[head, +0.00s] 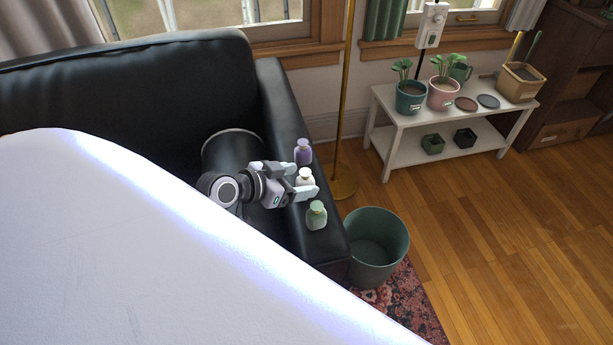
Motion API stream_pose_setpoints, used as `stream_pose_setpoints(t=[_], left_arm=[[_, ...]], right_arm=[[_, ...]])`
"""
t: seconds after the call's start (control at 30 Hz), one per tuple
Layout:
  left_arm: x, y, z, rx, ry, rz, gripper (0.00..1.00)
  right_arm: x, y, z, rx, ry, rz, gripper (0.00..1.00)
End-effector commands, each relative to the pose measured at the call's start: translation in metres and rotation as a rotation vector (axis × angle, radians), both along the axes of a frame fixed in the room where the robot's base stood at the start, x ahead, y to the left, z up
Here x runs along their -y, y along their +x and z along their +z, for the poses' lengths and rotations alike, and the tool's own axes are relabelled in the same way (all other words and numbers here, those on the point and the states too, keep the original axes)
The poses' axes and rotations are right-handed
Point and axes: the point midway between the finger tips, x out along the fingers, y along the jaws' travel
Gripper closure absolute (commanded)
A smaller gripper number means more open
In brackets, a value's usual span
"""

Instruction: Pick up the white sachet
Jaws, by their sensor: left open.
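The white sachet (305,177) stands on the black sofa's armrest, between a purple sachet (303,152) behind it and a green sachet (316,215) in front. It is small and rounded, with a beige top. My left gripper (302,181) reaches in from the left over the armrest. Its fingers are open, one on the far side and one on the near side of the white sachet. The near finger hides the sachet's lower part. I cannot tell whether the fingers touch it. My right gripper is not in view.
The black sofa (140,85) has a narrow armrest. A green bin (377,250) stands on the floor just right of it. A brass lamp pole (344,100) rises behind. A white bench (415,160) holds potted plants. The wooden floor at right is clear.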

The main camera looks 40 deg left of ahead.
Motion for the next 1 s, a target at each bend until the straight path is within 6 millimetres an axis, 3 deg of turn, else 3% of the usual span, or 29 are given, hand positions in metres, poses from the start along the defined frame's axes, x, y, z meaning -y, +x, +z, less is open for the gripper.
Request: stream_pose_setpoints(t=[0.3, 0.6, 0.63, 0.77, 0.8, 1.0], left_arm=[[0.013, 0.033, -0.016, 0.000, -0.002, 0.000, 0.25], [0.014, 0.036, -0.018, 0.000, 0.000, 0.000, 0.25], [0.014, 0.036, -0.018, 0.000, 0.000, 0.000, 0.32], [0.014, 0.036, -0.018, 0.000, -0.001, 0.000, 0.74], [0.014, 0.036, -0.018, -0.001, -0.001, 0.000, 0.78], [0.014, 0.036, -0.018, 0.000, -0.001, 0.000, 0.78]], right_arm=[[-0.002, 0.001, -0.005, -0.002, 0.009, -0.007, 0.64], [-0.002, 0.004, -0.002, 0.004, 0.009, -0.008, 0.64], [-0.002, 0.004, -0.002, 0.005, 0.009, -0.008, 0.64], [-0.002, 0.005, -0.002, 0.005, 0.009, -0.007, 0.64], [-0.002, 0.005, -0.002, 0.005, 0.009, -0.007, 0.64], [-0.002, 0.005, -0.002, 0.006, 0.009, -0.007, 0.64]])
